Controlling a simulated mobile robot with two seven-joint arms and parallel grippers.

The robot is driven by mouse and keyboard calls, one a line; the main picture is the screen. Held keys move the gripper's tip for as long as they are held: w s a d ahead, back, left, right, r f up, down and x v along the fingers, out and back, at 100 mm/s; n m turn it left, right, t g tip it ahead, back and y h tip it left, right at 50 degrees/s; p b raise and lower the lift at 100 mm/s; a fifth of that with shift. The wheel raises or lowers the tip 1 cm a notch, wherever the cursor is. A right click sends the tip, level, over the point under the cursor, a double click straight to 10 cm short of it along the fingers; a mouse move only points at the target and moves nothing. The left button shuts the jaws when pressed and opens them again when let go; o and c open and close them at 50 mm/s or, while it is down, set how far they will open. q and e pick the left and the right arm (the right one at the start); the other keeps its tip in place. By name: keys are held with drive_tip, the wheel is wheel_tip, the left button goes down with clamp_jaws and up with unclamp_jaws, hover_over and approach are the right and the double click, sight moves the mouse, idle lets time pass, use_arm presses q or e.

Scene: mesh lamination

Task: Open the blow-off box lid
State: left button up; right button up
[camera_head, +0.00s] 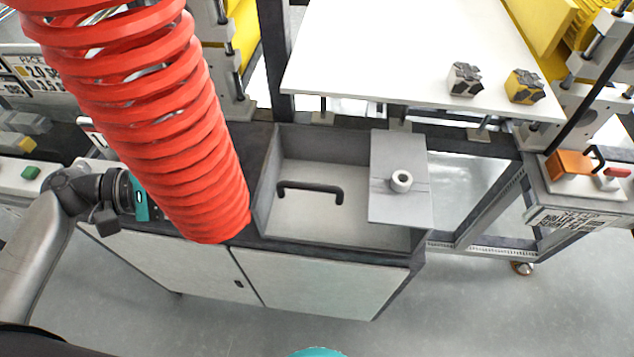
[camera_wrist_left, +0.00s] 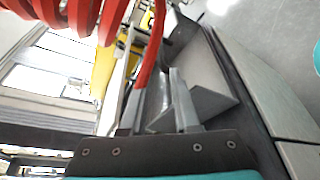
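The blow-off box (camera_head: 267,195) is a grey open-looking box set in the cabinet top, in the middle of the head view. A grey plate (camera_head: 385,205) with a white round knob (camera_head: 401,181) covers its right part. A black bar handle (camera_head: 311,188) shows over the left part; I cannot tell whether a clear lid carries it. My left arm comes in from the left, and the red hose hides its gripper in the head view. In the left wrist view my left gripper (camera_wrist_left: 158,85) has its two grey fingers apart, with nothing held. My right gripper is out of view.
A thick red coiled hose (camera_head: 165,110) hangs just left of the box. Behind stands a white table (camera_head: 400,50) with a grey block (camera_head: 464,79) and a yellow block (camera_head: 525,86). An orange-topped device (camera_head: 569,164) is at right. The floor in front is clear.

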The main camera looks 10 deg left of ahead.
sight(300, 187)
use_arm(q)
drive_tip(key=x, duration=1.4)
drive_tip(key=shift+w+d+f, duration=0.1)
drive_tip(key=shift+d, duration=0.15)
clamp_jaws()
idle(0.8)
